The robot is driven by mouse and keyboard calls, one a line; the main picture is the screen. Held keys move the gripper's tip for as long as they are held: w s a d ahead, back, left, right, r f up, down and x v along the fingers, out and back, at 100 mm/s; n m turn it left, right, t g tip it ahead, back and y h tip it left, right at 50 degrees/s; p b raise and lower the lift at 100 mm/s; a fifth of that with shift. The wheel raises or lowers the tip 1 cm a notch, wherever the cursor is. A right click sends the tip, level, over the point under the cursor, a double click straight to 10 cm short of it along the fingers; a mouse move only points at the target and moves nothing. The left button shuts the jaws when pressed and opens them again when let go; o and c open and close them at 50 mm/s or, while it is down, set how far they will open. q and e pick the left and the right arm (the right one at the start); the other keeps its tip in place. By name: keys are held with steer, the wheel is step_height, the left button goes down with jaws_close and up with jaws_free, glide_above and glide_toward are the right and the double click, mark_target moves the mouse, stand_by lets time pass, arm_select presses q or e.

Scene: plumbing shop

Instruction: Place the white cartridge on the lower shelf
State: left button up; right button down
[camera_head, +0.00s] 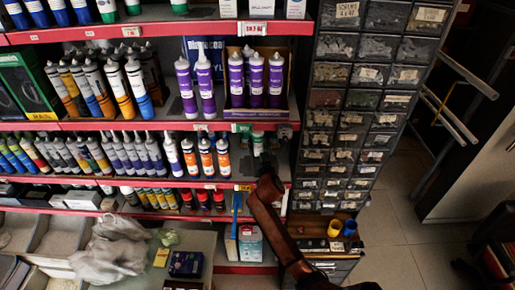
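A small pale, whitish cartridge-like thing (257,144) with a green part shows in the dark right end of the shelf below the purple cartridges. My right gripper (267,170) is a dark shape at the right end of this shelf, just below the pale thing. Shadow hides its fingers, and I cannot tell whether it touches or holds it. My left gripper is not in view.
Orange-and-white cartridges (206,157) stand left of my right gripper. A tall cabinet of small drawers (345,100) is close on the right. A plastic bag (110,250) and boxes lie on the counter at lower left.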

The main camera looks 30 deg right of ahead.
mark_target(258, 149)
steer(key=shift+s+a+f, duration=0.1)
steer(key=shift+f, duration=0.25)
step_height(258, 149, down, 3)
steer(key=shift+f, duration=0.2)
steer(key=shift+w+f+p, duration=0.15)
steer(key=shift+w+p, duration=0.1)
steer(key=shift+p, duration=0.15)
steer(key=shift+f, duration=0.1)
steer(key=c, duration=1.4)
jaws_free()
steer(key=shift+f, duration=0.1)
steer(key=shift+o, duration=0.2)
